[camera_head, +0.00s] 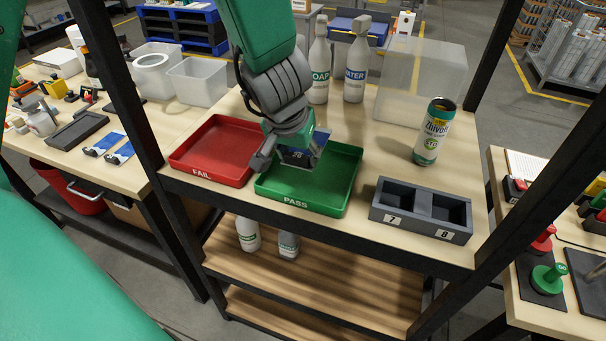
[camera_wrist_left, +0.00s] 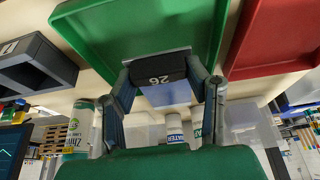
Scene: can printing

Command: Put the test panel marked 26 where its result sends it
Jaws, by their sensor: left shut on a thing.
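The test panel marked 26 (camera_wrist_left: 158,72) shows its dark, numbered part in the left wrist view, and it also appears in the head view (camera_head: 297,156). My left gripper (camera_head: 290,158) is shut on the panel, with a finger on either side. In the head view it holds the panel over the green PASS tray (camera_head: 325,203). The gap between panel and tray floor is hard to tell. The red FAIL tray (camera_head: 190,160) lies just left of the green tray. Both trays look empty apart from the panel over the green one. My right gripper is not in view.
A grey two-slot holder marked 7 and 8 (camera_head: 420,231) stands right of the green tray, with a printed can (camera_head: 433,135) behind it. Black posts flank the bench.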

